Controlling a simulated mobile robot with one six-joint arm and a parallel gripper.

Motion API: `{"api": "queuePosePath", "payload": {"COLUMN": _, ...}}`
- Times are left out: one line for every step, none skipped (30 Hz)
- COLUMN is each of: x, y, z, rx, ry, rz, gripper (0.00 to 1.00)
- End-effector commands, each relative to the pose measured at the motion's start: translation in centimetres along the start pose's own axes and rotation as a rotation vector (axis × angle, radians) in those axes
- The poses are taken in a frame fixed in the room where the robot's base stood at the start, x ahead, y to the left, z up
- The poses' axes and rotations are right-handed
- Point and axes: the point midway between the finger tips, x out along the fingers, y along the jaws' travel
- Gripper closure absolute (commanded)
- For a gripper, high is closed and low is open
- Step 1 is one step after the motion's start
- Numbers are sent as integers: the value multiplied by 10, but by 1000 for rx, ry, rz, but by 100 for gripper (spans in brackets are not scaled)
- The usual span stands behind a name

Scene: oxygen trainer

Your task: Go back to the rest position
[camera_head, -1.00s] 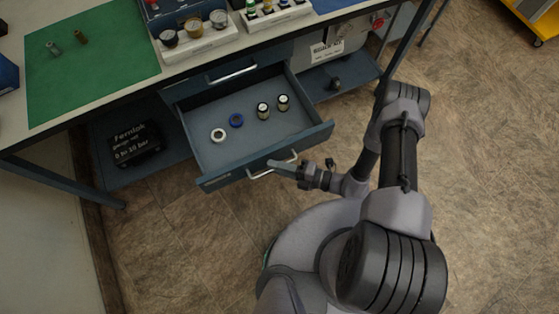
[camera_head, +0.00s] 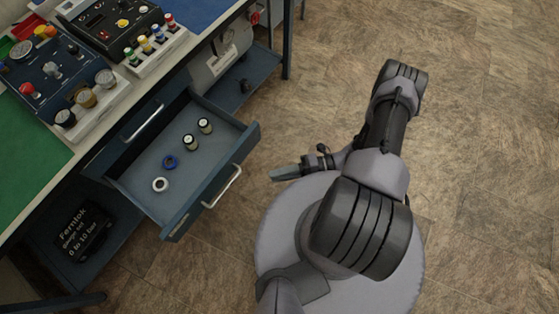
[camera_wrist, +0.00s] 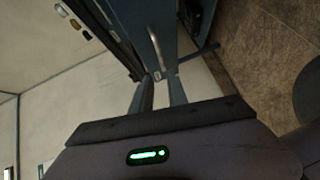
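My gripper (camera_head: 284,174) hangs over the floor to the right of the open drawer, clear of its handle (camera_head: 222,187). In the wrist view its two fingers (camera_wrist: 160,95) stand apart with nothing between them. The blue-grey drawer (camera_head: 205,190) is pulled out from under the bench. In it lie a white ring (camera_head: 160,185), a blue ring (camera_head: 170,162) and two small dark cylinders with pale tops, one nearer (camera_head: 189,142) and one farther (camera_head: 205,126). My arm is folded on the right, above my round base.
The workbench holds a green mat (camera_head: 30,160), a dark gauge panel (camera_head: 50,75) and a rack of coloured fittings (camera_head: 155,42). A black Fernlok case (camera_head: 83,232) lies on the lower shelf. The floor (camera_head: 480,150) to the right is open.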

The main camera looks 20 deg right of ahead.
Motion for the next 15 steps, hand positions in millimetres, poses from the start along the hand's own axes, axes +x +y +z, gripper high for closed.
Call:
{"api": "queuePosePath", "payload": {"x": -2, "y": 0, "z": 0, "rx": 0, "ry": 1, "rz": 0, "gripper": 80}}
{"api": "queuePosePath", "payload": {"x": -2, "y": 0, "z": 0, "rx": 0, "ry": 1, "rz": 0, "gripper": 80}}
{"api": "queuePosePath", "payload": {"x": -2, "y": 0, "z": 0, "rx": 0, "ry": 2, "rz": 0, "gripper": 80}}
{"api": "queuePosePath", "payload": {"x": -2, "y": 0, "z": 0, "rx": 0, "ry": 2, "rz": 0, "gripper": 80}}
{"api": "queuePosePath", "payload": {"x": -2, "y": 0, "z": 0, "rx": 0, "ry": 2, "rz": 0, "gripper": 80}}
{"api": "queuePosePath", "payload": {"x": -2, "y": 0, "z": 0, "rx": 0, "ry": 2, "rz": 0, "gripper": 80}}
{"api": "queuePosePath", "payload": {"x": -2, "y": 0, "z": 0, "rx": 0, "ry": 2, "rz": 0, "gripper": 80}}
{"api": "queuePosePath", "payload": {"x": -2, "y": 0, "z": 0, "rx": 0, "ry": 2, "rz": 0, "gripper": 80}}
{"api": "queuePosePath", "payload": {"x": -2, "y": 0, "z": 0, "rx": 0, "ry": 2, "rz": 0, "gripper": 80}}
{"api": "queuePosePath", "payload": {"x": -2, "y": 0, "z": 0, "rx": 0, "ry": 2, "rz": 0, "gripper": 80}}
{"api": "queuePosePath", "payload": {"x": -2, "y": 0, "z": 0, "rx": 0, "ry": 2, "rz": 0, "gripper": 80}}
{"api": "queuePosePath", "payload": {"x": -2, "y": 0, "z": 0, "rx": 0, "ry": 1, "rz": 0, "gripper": 80}}
{"api": "queuePosePath", "payload": {"x": -2, "y": 0, "z": 0, "rx": -1, "ry": 2, "rz": 0, "gripper": 80}}
{"api": "queuePosePath", "payload": {"x": -3, "y": 1, "z": 1, "rx": -8, "ry": 5, "rz": -4, "gripper": 80}}
{"api": "queuePosePath", "payload": {"x": -6, "y": 6, "z": 4, "rx": -35, "ry": 16, "rz": -18, "gripper": 80}}
